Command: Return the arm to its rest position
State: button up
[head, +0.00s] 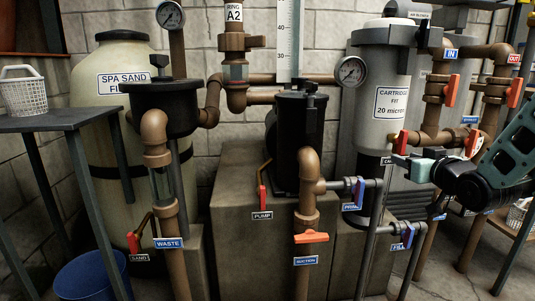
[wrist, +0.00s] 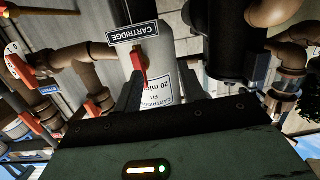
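My arm reaches in from the right edge in the head view. My gripper (head: 402,160) is beside the pipework in front of the grey cartridge filter (head: 385,75). Its pale green fingertips are close to a red valve handle (head: 402,142). In the wrist view, which looks upside down, my gripper's two dark fingers (wrist: 144,92) stand apart. The red handle (wrist: 139,62) under the CARTRIDGE label (wrist: 132,33) lies at or between their tips. I cannot tell whether they touch it. I see nothing held.
Brown pipes with red handles (head: 451,90) crowd close around my gripper. Blue-handled valves (head: 358,193) are below left. The pump (head: 295,140) stands in the middle and the sand filter (head: 115,75) at left. A dark table (head: 60,119) and blue bucket (head: 90,278) are far left.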

jog(key=s+a+f+n+g+y+p, duration=0.15)
jog(key=s+a+g, duration=0.3)
jog(key=a, duration=0.45)
jog(key=s+a+f+n+g+p, duration=0.1)
jog(key=s+a+f+g, duration=0.2)
jog(key=s+a, duration=0.45)
jog(key=s+a+f+n+g+h+p, duration=0.15)
jog(key=s+a+g, duration=0.25)
jog(key=s, duration=0.8)
jog(key=s+a+n+g+h, duration=0.1)
jog(key=s+a+n+g, duration=0.3)
jog(key=s, duration=0.8)
notch_tip(320, 180, up, 38)
jog(key=m+g+p, duration=0.1)
jog(key=p, duration=3.7)
jog(key=shift+s+a+m, duration=0.15)
jog(key=shift+a+m, duration=0.05)
jog(key=shift+m, duration=0.1)
jog(key=shift+f, duration=0.1)
